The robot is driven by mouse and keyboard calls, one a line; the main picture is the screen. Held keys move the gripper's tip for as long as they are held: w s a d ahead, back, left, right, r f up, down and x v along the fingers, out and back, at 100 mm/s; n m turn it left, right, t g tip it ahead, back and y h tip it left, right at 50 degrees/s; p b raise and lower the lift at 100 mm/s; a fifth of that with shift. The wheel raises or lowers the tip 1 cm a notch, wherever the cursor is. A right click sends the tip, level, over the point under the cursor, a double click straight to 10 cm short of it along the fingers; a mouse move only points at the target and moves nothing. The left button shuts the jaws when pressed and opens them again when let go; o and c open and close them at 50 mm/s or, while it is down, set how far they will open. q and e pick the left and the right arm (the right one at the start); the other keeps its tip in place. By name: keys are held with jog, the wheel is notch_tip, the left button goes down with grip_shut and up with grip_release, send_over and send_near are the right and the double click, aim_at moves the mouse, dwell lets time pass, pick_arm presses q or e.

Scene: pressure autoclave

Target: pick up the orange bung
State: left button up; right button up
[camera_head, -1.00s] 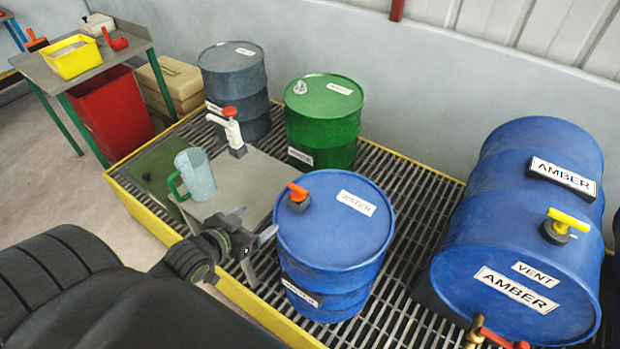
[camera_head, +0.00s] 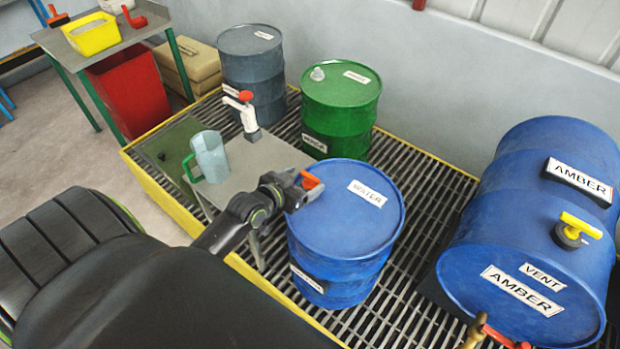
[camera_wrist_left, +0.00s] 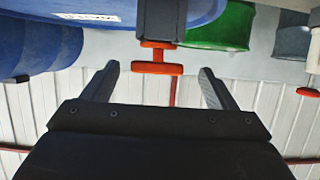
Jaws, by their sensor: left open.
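The orange bung (camera_head: 310,180) has a T-shaped handle and sits in the top of the upright blue WATER drum (camera_head: 340,225), near its left edge. My left gripper (camera_head: 303,190) is at the bung and hides part of it in the head view. In the left wrist view, which looks upside down, the bung (camera_wrist_left: 157,68) lies between the tips of the open fingers of my left gripper (camera_wrist_left: 158,72). A gap shows on both sides of the handle. My right gripper is not in view.
A green drum (camera_head: 340,115) and a grey drum (camera_head: 252,68) stand behind. The lying AMBER drum (camera_head: 520,225) with a yellow handle (camera_head: 580,226) is at the right. A clear jug (camera_head: 210,157) and a red-topped white pump (camera_head: 248,118) are on the stand at left.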

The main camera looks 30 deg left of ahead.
aim_at(308, 180)
pick_arm(q)
jog(key=shift+f+p+x, duration=0.1)
jog(key=shift+p+x, duration=0.1)
jog(key=shift+x, duration=1.2)
jog(key=shift+f+p+x, duration=0.15)
jog(key=shift+p+x, duration=0.05)
jog(key=shift+x, duration=1.2)
jog(key=shift+s+d, duration=0.1)
jog(key=shift+s, duration=0.05)
jog(key=shift+c, duration=0.3)
jog(key=c, duration=1)
